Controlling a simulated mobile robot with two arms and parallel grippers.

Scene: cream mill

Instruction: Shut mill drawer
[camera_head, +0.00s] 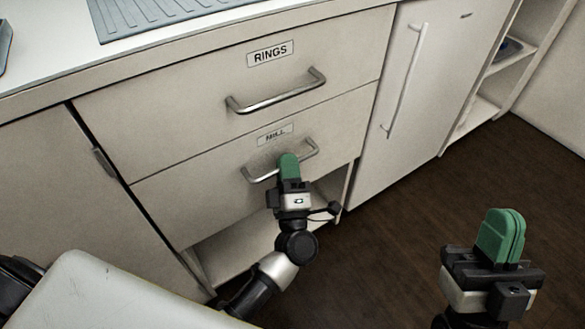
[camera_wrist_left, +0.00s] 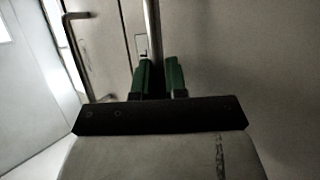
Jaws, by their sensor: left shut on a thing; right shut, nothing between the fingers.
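The mill drawer (camera_head: 205,195) is the cream front labelled MILL, below the RINGS drawer. Its front looks about flush with the drawer above. Its metal bar handle (camera_head: 308,150) is partly hidden behind my left gripper (camera_head: 288,166). The left gripper's green fingers are shut on this handle near its middle. In the left wrist view, the bar (camera_wrist_left: 152,40) runs between the two green fingers (camera_wrist_left: 159,76). My right gripper (camera_head: 501,235) is shut and empty, over the dark floor at the lower right.
The RINGS drawer (camera_head: 190,97) with its own bar handle (camera_head: 275,99) is above. A tall cabinet door (camera_head: 400,120) with a long handle stands to the right, then open shelves (camera_head: 500,80). An open space is under the mill drawer. The wooden floor (camera_head: 415,215) is clear.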

